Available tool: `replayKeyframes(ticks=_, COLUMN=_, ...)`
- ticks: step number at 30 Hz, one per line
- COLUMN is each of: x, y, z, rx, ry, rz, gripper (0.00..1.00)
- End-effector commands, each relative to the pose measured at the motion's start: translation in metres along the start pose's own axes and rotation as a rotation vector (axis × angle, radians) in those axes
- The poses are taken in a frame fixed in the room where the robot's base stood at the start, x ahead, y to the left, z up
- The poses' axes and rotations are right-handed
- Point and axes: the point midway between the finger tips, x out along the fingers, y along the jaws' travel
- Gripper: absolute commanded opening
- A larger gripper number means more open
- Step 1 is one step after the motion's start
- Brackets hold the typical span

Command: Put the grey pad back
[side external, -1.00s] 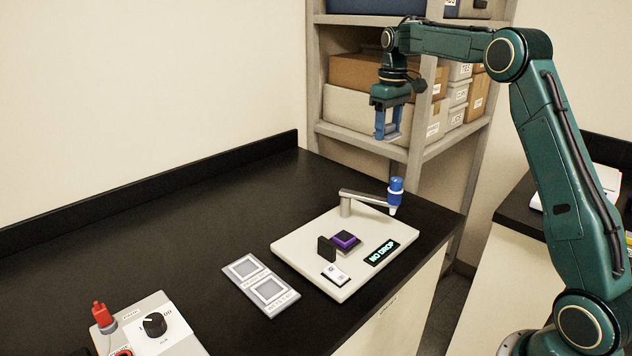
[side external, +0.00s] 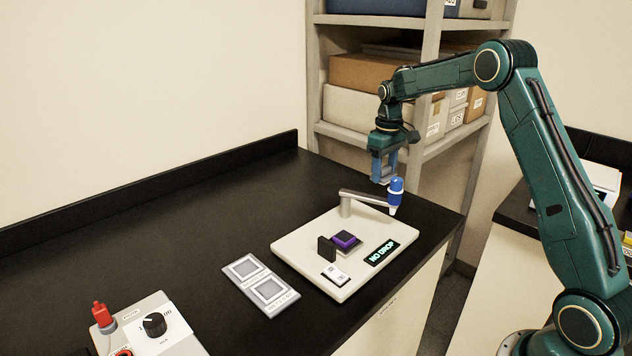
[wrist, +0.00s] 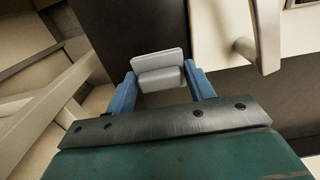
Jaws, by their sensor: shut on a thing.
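My gripper (side external: 384,178) is shut on the grey pad, high beside the blue stylus (side external: 396,188) of the profiler. In the wrist view the light grey pad (wrist: 159,65) sits between the two blue fingers of my gripper (wrist: 160,80). In the side view the fingers largely hide it. A grey two-square holder (side external: 244,268) lies flat on the black bench, left of the profiler's pale base (side external: 300,248). The squares look grey, and I cannot tell whether they are empty.
The profiler's arm (side external: 366,198) reaches right to the stylus, close below my gripper. A black upright piece (side external: 326,250), a switch (side external: 335,274) and a "NO DROP" display (side external: 383,253) stand on the base. A control box (side external: 178,335) is at front left.

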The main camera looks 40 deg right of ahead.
Motion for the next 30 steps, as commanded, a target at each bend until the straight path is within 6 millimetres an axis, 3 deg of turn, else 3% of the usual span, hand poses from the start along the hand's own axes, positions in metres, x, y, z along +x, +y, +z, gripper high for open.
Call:
replayKeyframes(ticks=6, x=0.032, y=0.000, z=0.000, rx=0.000, ry=-0.002, rz=-0.001, gripper=0.12)
replayKeyframes(ticks=17, x=0.041, y=0.000, z=0.000, rx=0.000, ry=-0.001, rz=0.000, gripper=0.12)
replayKeyframes(ticks=30, x=0.081, y=0.000, z=0.000, rx=0.000, ry=0.000, rz=0.000, gripper=0.12)
